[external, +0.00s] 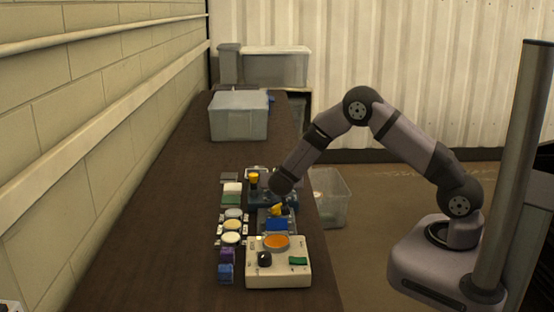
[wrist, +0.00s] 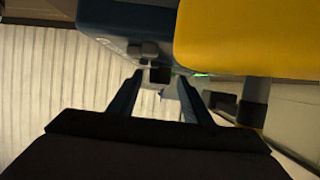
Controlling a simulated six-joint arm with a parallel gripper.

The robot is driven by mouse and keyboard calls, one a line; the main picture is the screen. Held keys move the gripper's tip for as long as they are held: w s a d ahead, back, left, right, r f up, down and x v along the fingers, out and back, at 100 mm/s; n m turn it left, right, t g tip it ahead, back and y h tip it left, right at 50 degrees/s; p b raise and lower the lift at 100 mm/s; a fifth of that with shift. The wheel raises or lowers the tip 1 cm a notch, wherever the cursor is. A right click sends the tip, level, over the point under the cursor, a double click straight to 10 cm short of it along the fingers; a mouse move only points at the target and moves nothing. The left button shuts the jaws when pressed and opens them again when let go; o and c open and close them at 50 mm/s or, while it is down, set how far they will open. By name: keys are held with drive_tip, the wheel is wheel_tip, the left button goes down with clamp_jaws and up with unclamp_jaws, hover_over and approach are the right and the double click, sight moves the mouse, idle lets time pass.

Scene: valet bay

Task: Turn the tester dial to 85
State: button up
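A cream tester box (external: 291,279) stands at the near end of the bench in the external view. It has a black dial (external: 264,259) at its left, a round orange disc (external: 275,241) and a green patch (external: 298,261). The dial's scale is too small to read. My gripper (wrist: 160,79) shows open in the wrist view, its two dark fingers apart. In the external view its end is low over the bench, behind the tester box and apart from the dial; the fingertips cannot be made out there. I cannot tell the dial in the wrist view.
A yellow part (wrist: 245,38) fills the wrist view's upper right, close to the camera. Yellow-topped items (external: 253,178) and a blue block (external: 277,225) crowd the area around my gripper. Round pale pieces (external: 231,238) lie left. A grey bin (external: 239,124) stands farther back; bench between is clear.

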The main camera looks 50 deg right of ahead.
drive_tip(key=shift+b+v, duration=0.85)
drive_tip(key=shift+v, duration=2.9)
drive_tip(key=shift+d, duration=0.1)
